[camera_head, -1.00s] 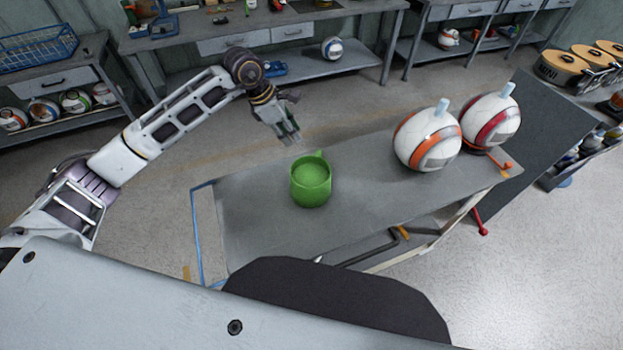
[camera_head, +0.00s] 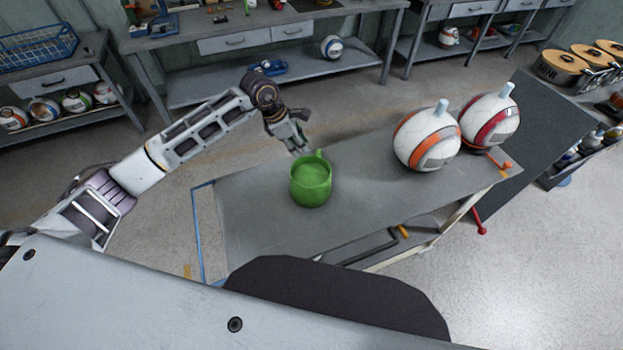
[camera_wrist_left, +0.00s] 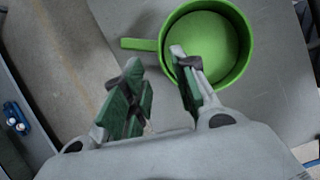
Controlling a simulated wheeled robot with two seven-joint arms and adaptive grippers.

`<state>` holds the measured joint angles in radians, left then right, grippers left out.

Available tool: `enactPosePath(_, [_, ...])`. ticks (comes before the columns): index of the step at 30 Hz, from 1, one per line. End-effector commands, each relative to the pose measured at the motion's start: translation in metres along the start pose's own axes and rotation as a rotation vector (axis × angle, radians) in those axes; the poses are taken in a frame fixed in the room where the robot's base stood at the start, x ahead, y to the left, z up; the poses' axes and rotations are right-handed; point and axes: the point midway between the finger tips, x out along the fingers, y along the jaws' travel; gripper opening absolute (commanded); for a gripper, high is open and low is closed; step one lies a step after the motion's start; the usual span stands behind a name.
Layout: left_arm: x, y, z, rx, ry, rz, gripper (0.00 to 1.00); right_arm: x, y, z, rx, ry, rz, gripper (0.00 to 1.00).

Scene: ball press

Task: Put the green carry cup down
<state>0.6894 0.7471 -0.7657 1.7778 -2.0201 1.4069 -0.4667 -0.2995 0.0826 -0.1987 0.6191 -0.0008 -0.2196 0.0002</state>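The green carry cup (camera_head: 311,186) stands upright on the near grey table (camera_head: 252,224), toward its left end. Its handle is on the far side in the head view, and sticks out to the left in the left wrist view (camera_wrist_left: 139,44). My left gripper (camera_head: 301,149) is at the cup's handle side, close to the rim. In the left wrist view its green-padded fingers (camera_wrist_left: 156,62) are apart with nothing between them. One fingertip overlaps the cup's rim in that view; I cannot tell whether it touches. My right gripper is not in view.
Two white balls, one with an orange band (camera_head: 412,147) and one with a red band (camera_head: 484,130), stand on the table's right part. The tabletop around the cup is clear. A workbench (camera_head: 225,25) with shelves runs along the back.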

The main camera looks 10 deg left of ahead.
Motion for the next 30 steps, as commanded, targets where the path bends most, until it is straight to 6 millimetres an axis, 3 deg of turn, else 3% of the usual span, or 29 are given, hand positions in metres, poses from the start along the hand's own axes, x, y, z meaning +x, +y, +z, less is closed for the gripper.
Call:
enactPosePath(15, [0.046,-0.004,0.003,-0.001,0.000,-0.001,0.28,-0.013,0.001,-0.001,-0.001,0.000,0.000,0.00])
enactPosePath(30, [0.049,-0.004,0.003,0.000,0.000,0.000,0.28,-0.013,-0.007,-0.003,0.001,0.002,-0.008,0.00])
